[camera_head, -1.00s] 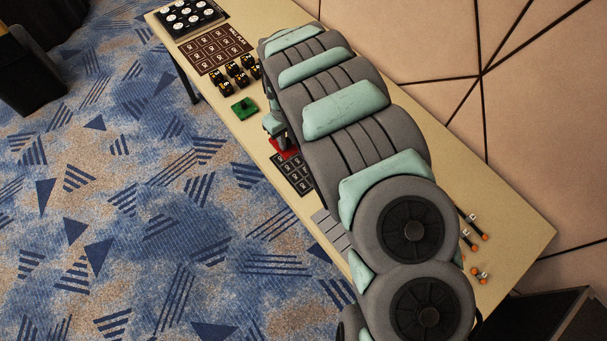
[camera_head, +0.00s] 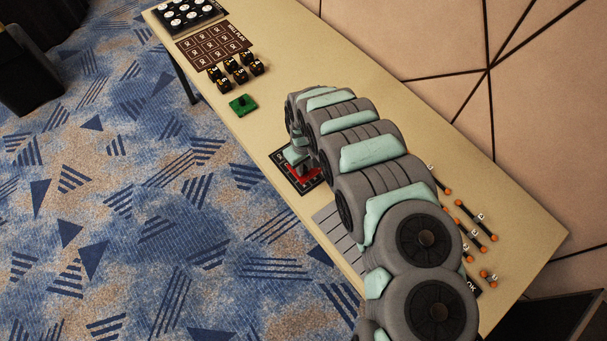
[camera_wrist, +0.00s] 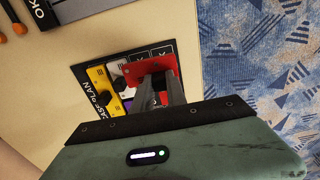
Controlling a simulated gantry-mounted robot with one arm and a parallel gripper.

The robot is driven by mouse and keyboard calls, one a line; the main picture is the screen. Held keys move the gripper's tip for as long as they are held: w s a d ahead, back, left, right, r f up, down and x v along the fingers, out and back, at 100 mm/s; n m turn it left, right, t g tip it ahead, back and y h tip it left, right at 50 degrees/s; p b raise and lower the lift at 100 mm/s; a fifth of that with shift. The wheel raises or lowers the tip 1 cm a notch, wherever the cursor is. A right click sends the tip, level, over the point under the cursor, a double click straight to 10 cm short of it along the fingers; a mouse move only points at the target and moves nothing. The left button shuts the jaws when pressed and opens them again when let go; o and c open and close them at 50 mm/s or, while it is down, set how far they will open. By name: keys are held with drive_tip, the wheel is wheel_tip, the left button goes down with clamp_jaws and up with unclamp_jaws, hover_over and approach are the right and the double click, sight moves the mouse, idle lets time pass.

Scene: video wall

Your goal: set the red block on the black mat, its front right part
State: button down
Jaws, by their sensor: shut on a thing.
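The red block (camera_wrist: 147,65) has a black knob and is between the fingers of my gripper (camera_wrist: 160,88) in the wrist view. It is over the black mat (camera_wrist: 162,46), covering part of its printed cells; I cannot tell whether it touches the mat. A yellow block (camera_wrist: 100,78), a white block and a purple block, both partly hidden, are on the mat beside it. In the head view the red block (camera_head: 316,174) shows under my gripper (camera_head: 303,167), with the black mat (camera_head: 281,160) partly hidden by my arm.
A green block (camera_head: 243,104) stands on the table beyond the mat. Several black blocks (camera_head: 236,70), a brown mat (camera_head: 206,47) and a black tray (camera_head: 167,24) are farther back. A grey striped panel (camera_head: 338,232) lies nearer. Orange-ended rods (camera_head: 478,222) lie at the right.

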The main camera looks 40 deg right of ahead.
drive_tip(key=shift+f, duration=2.4)
drive_tip(key=shift+f+b, duration=0.1)
drive_tip(key=shift+b, duration=0.2)
drive_tip(key=c, duration=1.3)
unclamp_jaws()
drive_tip(key=shift+c, duration=0.2)
wheel_tip(320, 180, up, 12)
drive_tip(key=shift+r+p, duration=0.15)
drive_tip(key=shift+p, duration=0.7)
